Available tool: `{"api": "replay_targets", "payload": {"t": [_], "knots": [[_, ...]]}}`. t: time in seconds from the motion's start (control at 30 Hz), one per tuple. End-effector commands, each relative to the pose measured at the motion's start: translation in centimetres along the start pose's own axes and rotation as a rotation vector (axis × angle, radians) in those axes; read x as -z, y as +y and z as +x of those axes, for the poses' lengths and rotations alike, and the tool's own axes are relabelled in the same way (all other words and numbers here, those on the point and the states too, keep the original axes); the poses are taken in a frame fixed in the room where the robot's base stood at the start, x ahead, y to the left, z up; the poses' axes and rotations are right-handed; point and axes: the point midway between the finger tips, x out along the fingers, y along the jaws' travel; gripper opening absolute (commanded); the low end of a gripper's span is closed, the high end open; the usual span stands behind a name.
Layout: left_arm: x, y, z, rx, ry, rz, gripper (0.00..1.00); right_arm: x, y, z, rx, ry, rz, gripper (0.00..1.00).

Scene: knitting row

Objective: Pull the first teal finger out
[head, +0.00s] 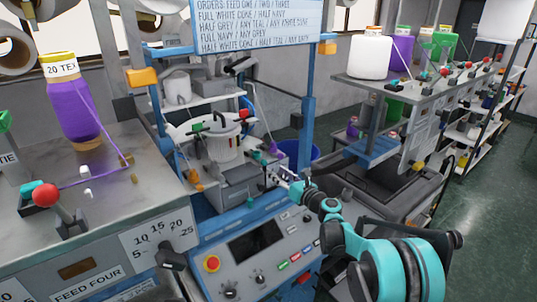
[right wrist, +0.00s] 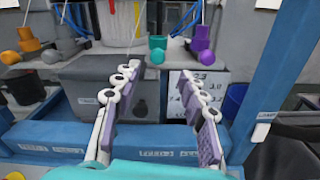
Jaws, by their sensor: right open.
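A teal finger-shaped piece (right wrist: 157,47) with a round knob at its lower end hangs at the upper middle of the right wrist view. A purple one (right wrist: 200,42) hangs just right of it. My right gripper (right wrist: 163,74) is open and empty, its two jointed fingers reaching toward the row. The teal piece shows between and beyond the fingertips, apart from them. In the head view my right gripper (head: 281,177) is at the right side of the blue-framed machine (head: 308,110). The left gripper is not in view.
More pieces hang left in the wrist view, one orange (right wrist: 28,47). A grey box (right wrist: 97,85) is behind my fingers, and a blue post (right wrist: 262,75) stands at right. The control panel (head: 258,258) is below my gripper; a purple cone (head: 78,112) stands left.

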Motion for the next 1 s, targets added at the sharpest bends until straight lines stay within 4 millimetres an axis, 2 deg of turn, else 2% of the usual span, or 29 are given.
{"api": "replay_targets", "payload": {"t": [0.43, 0.6, 0.83, 0.87, 1.0], "knots": [[0.0, 0.0, 0.0, 0.0, 0.0, 0.0, 0.0, 0.0, 0.1, 6.5, -0.001, 0.0, 0.001, 0.42], [0.0, 0.0, -0.1, 0.0, 0.0, 0.0, 0.0, 0.0, 0.0, 7.5, 0.0, 0.0, 0.0, 0.42], [0.0, 0.0, -0.1, 0.0, 0.0, 0.0, 0.0, 0.0, 0.0, 7.6, 0.0, 0.0, -0.001, 0.42], [0.0, 0.0, -0.1, 0.0, 0.0, 0.0, 0.0, 0.0, 0.0, 7.6, 0.0, 0.0, -0.001, 0.37], [0.0, 0.0, -0.1, 0.0, 0.0, 0.0, 0.0, 0.0, 0.0, 7.5, 0.0, 0.0, -0.001, 0.0]]}}
